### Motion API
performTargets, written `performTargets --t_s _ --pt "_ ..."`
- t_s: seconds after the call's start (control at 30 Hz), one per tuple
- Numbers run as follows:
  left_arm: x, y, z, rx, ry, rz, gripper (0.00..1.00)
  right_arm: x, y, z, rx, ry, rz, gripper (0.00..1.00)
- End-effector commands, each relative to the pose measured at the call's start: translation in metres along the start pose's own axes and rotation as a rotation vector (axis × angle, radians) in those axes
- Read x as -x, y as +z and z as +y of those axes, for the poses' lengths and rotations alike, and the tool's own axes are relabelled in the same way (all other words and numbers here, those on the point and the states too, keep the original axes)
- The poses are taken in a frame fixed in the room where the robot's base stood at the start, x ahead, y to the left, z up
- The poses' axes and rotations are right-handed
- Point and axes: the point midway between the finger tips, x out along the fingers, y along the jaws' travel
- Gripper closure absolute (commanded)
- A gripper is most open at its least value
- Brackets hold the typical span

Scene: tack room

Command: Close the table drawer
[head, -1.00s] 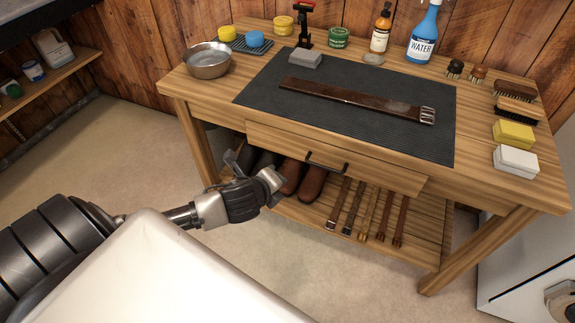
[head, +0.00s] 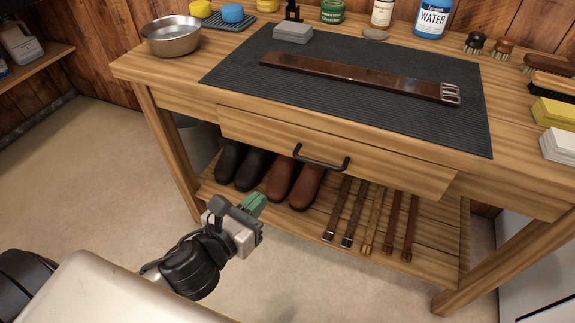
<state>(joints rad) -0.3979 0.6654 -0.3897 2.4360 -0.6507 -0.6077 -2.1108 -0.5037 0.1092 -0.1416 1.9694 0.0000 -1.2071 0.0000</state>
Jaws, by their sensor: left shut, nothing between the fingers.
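The table drawer (head: 270,142) is under the front edge of the wooden table (head: 135,68). Its front stands out a little from the table's frame, so it looks slightly open. A dark bar handle (head: 320,158) is on the middle of the drawer front. My left gripper (head: 254,205) is in front of the table, lower than the drawer and left of the handle. It is shut and empty, with greenish fingertips, and appears apart from the table. My right gripper is not in view.
Dark and brown boots (head: 290,182) and several belts (head: 370,215) are on the lower shelf. A metal bowl (head: 171,38), a dark mat (head: 400,110) with a brown strap (head: 350,76), and brushes are on the tabletop. Open floor lies left of the table.

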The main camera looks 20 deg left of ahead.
Motion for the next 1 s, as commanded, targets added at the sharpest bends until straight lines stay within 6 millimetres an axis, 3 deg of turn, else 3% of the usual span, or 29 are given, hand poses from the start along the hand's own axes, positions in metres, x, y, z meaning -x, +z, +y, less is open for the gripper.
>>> performTargets --t_s 0.4,0.6,1.0 --pt "-0.076 0.0 0.0 0.004 0.002 -0.002 1.0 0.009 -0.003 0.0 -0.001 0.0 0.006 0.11" --pt "-0.103 0.008 0.0 0.004 0.0 -0.001 1.0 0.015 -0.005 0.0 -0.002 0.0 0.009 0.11" --pt "-0.116 0.011 0.0 0.002 0.0 0.003 1.0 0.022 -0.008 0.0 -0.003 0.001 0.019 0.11"
